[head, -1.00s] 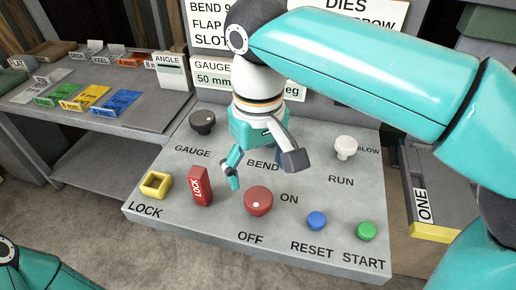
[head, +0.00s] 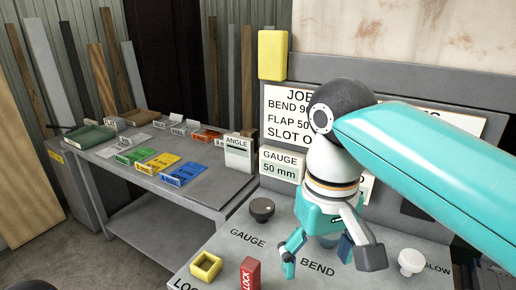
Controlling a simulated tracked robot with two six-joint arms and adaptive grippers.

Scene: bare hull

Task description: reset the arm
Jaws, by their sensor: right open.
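My right gripper (head: 328,262) hangs from the teal right arm over the grey control panel (head: 225,262). Its fingers are spread with nothing between them, above the BEND label. The yellow LOCK socket (head: 206,265) and the red LOCK block (head: 250,274) are at the lower left, the block cut off by the frame's bottom edge. A blue part shows behind the gripper. My left gripper is not in view.
A grey side table (head: 196,191) on the left holds yellow, green, blue and orange labelled pieces and an ANGLE card (head: 238,154). Job signs stand behind the panel, partly hidden by my right arm. Planks lean on the back wall. Floor shows at the lower left.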

